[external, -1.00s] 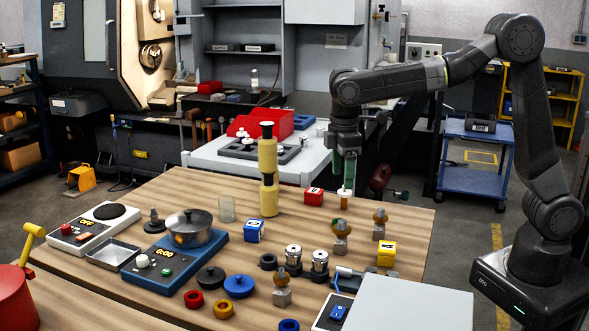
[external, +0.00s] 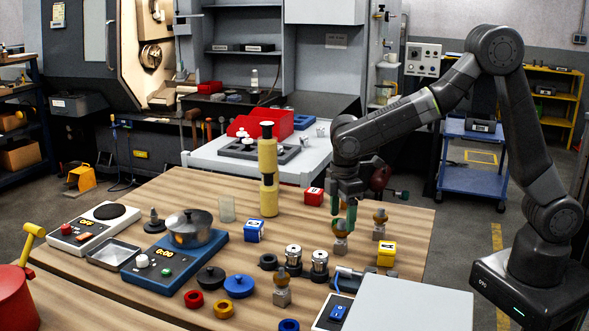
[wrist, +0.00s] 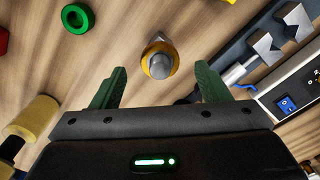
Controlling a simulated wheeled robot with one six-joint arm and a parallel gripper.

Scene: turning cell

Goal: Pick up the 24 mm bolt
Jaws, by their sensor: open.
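In the wrist view my open gripper (wrist: 161,78) has the grey-tipped orange piece (wrist: 159,60) centred between and slightly beyond the fingertips. The fingers partly cover this piece in the external view.
A yellow block (external: 387,253) stands front right, and two metal cylinders (external: 293,257) front left. A grey box (external: 405,305) and a blue-switch panel (external: 335,311) lie in front. A yellow stack (external: 268,180) rises at back left. A red block (external: 314,196) lies behind.

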